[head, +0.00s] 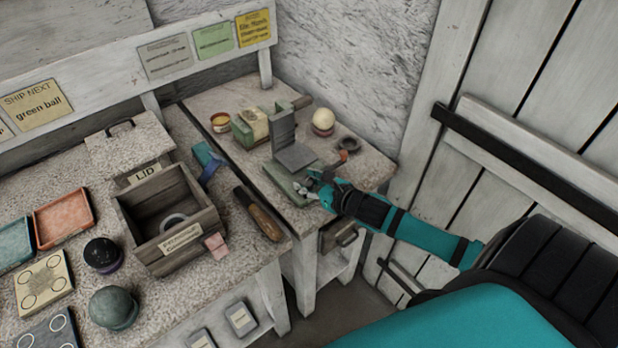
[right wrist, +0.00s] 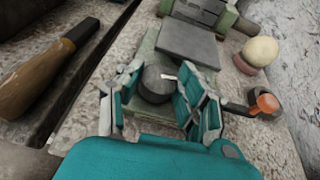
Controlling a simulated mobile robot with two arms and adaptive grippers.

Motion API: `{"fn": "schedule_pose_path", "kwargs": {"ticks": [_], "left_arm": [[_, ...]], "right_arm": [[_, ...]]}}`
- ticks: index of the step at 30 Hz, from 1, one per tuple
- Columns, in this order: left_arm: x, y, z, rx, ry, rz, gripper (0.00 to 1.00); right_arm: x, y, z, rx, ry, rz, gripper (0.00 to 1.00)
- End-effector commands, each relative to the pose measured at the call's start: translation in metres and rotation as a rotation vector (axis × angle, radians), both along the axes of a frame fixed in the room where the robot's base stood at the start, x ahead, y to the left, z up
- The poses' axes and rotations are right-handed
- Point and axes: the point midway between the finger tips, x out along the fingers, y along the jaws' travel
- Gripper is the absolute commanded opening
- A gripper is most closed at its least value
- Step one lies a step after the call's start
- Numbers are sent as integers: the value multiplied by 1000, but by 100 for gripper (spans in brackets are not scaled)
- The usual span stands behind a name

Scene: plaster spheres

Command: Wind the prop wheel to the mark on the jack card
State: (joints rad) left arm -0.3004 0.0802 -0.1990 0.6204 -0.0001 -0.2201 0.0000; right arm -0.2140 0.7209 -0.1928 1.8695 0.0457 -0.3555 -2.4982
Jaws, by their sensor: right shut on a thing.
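The jack has a green base (head: 284,184) and a grey plate (head: 296,158), on the right-hand bench. The base (right wrist: 146,45) and plate (right wrist: 188,43) also show in the right wrist view. A dark round wheel (right wrist: 155,86) with a small white mark at its right sits at the base's near end. My right gripper (head: 312,187) is at that end, its fingers shut around the wheel in the right wrist view (right wrist: 157,80). In the head view the gripper hides most of the wheel. Yellow, green and grey cards (head: 253,28) hang at the back; I cannot tell which is the jack card.
A cream ball (head: 323,118) on a reddish base, a dark ring (head: 348,144) and an orange-tipped tool (head: 343,155) lie close by. A wooden-handled tool (head: 259,214) and an open wooden box (head: 168,222) are to the left. A plank door stands at right.

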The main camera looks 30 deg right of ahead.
Motion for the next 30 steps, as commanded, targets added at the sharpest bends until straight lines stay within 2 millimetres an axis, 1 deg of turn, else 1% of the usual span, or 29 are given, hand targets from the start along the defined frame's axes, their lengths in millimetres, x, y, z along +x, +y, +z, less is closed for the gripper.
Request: {"fn": "schedule_pose_path", "kwargs": {"ticks": [1, 6, 30], "left_arm": [[0, 0, 8, 0, 0, 0, 61], [0, 0, 18, 0, 0, 0, 61], [0, 0, 49, 0, 0, -2, 61]], "right_arm": [[0, 3, 4, 10, 0, -41, 5], [0, 5, 3, 12, 1, -196, 5], [5, 12, 2, 4, 2, -952, 5]]}}
